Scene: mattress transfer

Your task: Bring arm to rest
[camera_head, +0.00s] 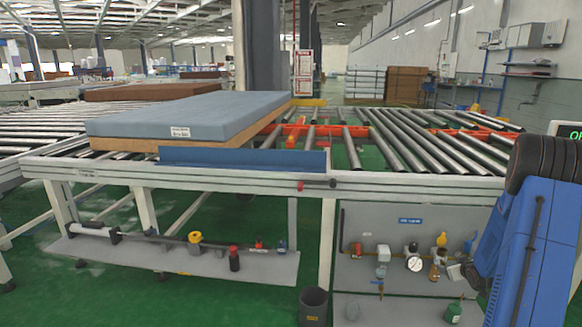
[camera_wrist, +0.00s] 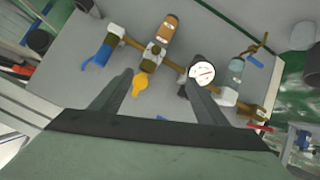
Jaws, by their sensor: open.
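My gripper (camera_wrist: 158,82) is open and empty in the wrist view, its two dark fingers spread apart. It faces a grey panel with pipe fittings. A yellow valve handle (camera_wrist: 139,86) and a round white gauge (camera_wrist: 202,73) appear close to the fingers in that picture; I cannot tell the distance. In the head view my blue arm stands at the right edge, and my fingers are not clearly visible there. The mattress (camera_head: 195,114) is blue-grey with a tan lower side and lies flat on the left part of the roller conveyor.
The roller conveyor (camera_head: 420,183) spans the view, with bare rollers right of the mattress. Below it, the grey fittings panel (camera_head: 360,290) carries the gauge (camera_head: 414,264) and valves near my arm. A dark bin (camera_head: 314,305) stands on the green floor.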

